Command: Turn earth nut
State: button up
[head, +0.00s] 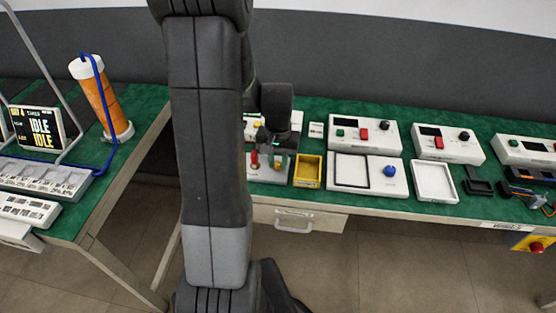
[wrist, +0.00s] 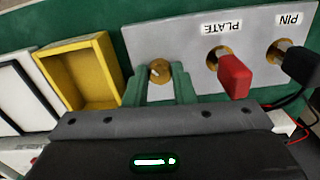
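The earth nut, a round brass nut with a pale centre (wrist: 159,71), is on a grey panel (wrist: 150,38) in the wrist view, to the left of the PLATE socket. The two green fingers of my gripper (wrist: 160,82) reach up to it, one on each side. The fingertips stand apart by about the nut's width; I cannot tell whether they touch it. In the head view my gripper (head: 264,138) is over the panel (head: 268,176), and my arm hides part of that area.
A red plug (wrist: 234,76) sits at the PLATE socket and a black plug (wrist: 300,66) at the PIN socket, close right of my gripper. A yellow tray (wrist: 88,75) lies left of the panel. White instruments (head: 365,133) stand along the green bench in the head view.

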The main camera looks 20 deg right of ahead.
aim_at(278, 163)
jog(key=o, duration=0.4)
jog(key=shift+o, duration=0.2)
notch_tip(278, 163, up, 14)
jog(key=shift+p, duration=0.45)
jog(key=shift+f, duration=0.1)
